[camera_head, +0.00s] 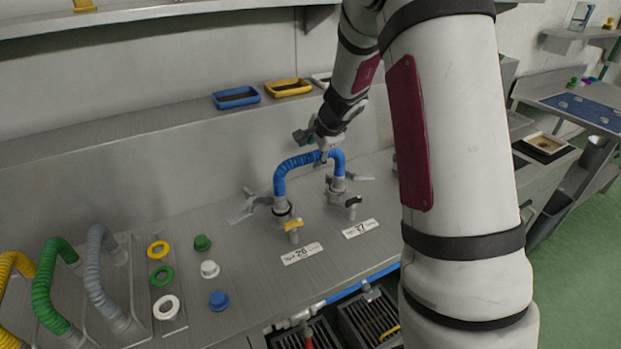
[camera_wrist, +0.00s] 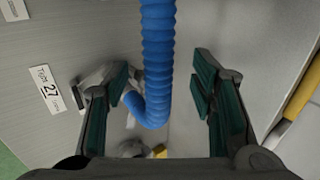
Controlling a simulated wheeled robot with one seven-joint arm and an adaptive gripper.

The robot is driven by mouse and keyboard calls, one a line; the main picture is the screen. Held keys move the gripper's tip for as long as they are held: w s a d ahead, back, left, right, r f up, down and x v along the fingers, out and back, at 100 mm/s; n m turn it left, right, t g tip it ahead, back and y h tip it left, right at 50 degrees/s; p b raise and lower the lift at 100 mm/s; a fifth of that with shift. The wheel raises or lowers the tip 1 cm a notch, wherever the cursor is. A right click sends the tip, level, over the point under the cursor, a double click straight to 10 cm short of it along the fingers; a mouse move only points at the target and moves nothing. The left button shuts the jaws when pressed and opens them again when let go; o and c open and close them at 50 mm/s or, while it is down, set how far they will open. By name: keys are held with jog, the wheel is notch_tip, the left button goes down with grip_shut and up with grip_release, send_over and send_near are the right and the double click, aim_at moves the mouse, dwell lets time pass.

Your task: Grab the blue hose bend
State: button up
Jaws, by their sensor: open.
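The blue hose bend (camera_head: 302,162) arches between two grey couplings on the metal worktop, behind the labels for 26 and 27. My gripper (camera_head: 322,139) is above and close to the top of the bend, toward its right side. In the wrist view the ribbed blue hose (camera_wrist: 157,70) runs down between my two open fingers (camera_wrist: 160,92) with a gap on each side. The fingers have dark green pads, and nothing is held. The bend's lower end curves to the left in that view, near a grey clamp lever.
A yellow-handled valve (camera_head: 293,226) and a dark-handled valve (camera_head: 352,203) stand before the couplings. Yellow, green and grey hose bends (camera_head: 100,270) are at the left, beside coloured rings and caps (camera_head: 209,269). Blue and yellow trays (camera_head: 236,97) sit on the ledge behind.

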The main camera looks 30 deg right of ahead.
aim_at(310, 155)
jog(key=x, duration=0.4)
jog(key=shift+a+f, duration=0.2)
jog(key=shift+a, duration=0.05)
jog(key=shift+r, duration=0.1)
grip_shut()
